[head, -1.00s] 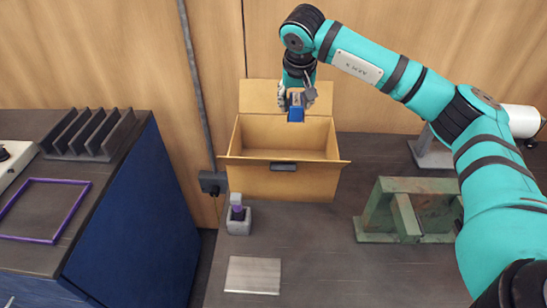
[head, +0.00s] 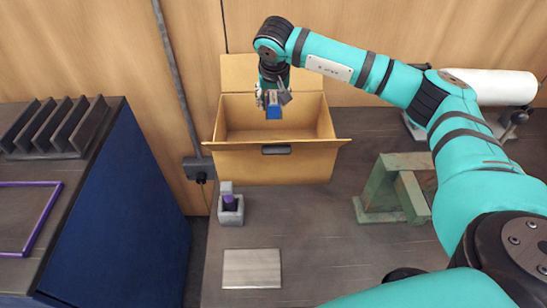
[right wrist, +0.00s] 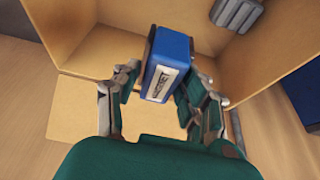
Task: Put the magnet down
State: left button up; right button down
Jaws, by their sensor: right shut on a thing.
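The magnet (head: 274,112) is a blue block with a white label. In the right wrist view the label on the magnet (right wrist: 170,68) seems to read "MAGNET". My right gripper (head: 273,97) is shut on it, pointing down, with the fingers on either side of the block. It holds the magnet over the opening of an open cardboard box (head: 276,165), near its back side. In the right wrist view the gripper (right wrist: 160,85) shows with box walls around the magnet. I cannot tell how deep the magnet is. My left gripper is not in view.
A blue cabinet (head: 125,190) with a rack (head: 62,128) stands left.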

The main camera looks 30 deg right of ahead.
aim_at(274, 117)
notch_tip(274, 117, down, 9)
jog(key=shift+f+p, duration=0.2)
jog(key=shift+p, duration=0.4)
notch_tip(274, 117, down, 4)
jog(key=shift+r+p, duration=0.2)
jog(key=shift+p, duration=0.3)
jog(key=shift+f, duration=0.3)
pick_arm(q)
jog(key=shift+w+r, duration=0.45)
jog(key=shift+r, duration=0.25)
pick_arm(e)
jog(key=c, duration=0.7)
grip_release()
jog(key=shift+r, duration=0.4)
pick_arm(q)
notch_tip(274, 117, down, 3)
jog(key=b, duration=0.3)
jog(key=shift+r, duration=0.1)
pick_arm(e)
jog(key=v, duration=1.1)
jog(key=shift+s+r, duration=0.25)
